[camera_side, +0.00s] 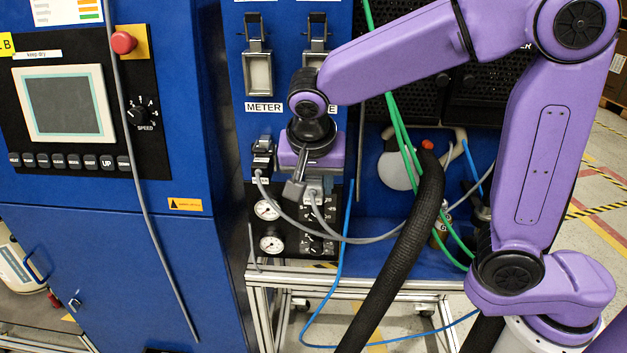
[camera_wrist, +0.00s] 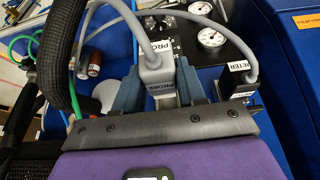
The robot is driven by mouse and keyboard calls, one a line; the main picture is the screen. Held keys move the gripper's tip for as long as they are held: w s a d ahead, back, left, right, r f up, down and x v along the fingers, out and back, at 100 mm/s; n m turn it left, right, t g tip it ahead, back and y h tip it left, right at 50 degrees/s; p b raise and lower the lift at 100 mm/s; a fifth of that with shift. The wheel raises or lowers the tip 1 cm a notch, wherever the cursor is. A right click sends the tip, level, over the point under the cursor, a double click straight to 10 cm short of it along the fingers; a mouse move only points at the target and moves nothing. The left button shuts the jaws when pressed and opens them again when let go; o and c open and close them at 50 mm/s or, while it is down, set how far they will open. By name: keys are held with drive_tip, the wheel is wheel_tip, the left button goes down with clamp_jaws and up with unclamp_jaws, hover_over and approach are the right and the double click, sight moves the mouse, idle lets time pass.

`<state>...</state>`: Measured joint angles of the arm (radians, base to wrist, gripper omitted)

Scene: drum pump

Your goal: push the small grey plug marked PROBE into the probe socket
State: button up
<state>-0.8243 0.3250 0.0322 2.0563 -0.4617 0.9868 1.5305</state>
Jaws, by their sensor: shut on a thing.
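My gripper (camera_wrist: 160,82) is shut on the grey PROBE plug (camera_wrist: 155,72) in the wrist view, with one blue-grey finger on each side of it. A thick grey cable curves up from the plug. In the side view my gripper (camera_side: 303,188) is in front of the blue panel, with part of the grey plug (camera_side: 314,188) just right of a finger. The probe socket is hidden behind my gripper and the plug, so I cannot tell whether the plug touches it or sits in it.
A METER plug (camera_wrist: 238,76) with its own grey cable sits close beside my gripper. Pressure gauges (camera_side: 268,210) and small knobs are on the black panel below. A thick black hose (camera_side: 405,250) and green cables (camera_side: 404,140) hang to the right.

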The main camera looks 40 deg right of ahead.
drive_tip(key=shift+w+d, duration=1.9)
drive_tip(key=shift+w, duration=0.05)
idle(3.5)
drive_tip(key=o, duration=1.2)
drive_tip(key=shift+o, duration=0.2)
drive_tip(key=shift+v, duration=4.5)
drive_tip(key=shift+s, duration=0.1)
drive_tip(key=shift+f, duration=0.1)
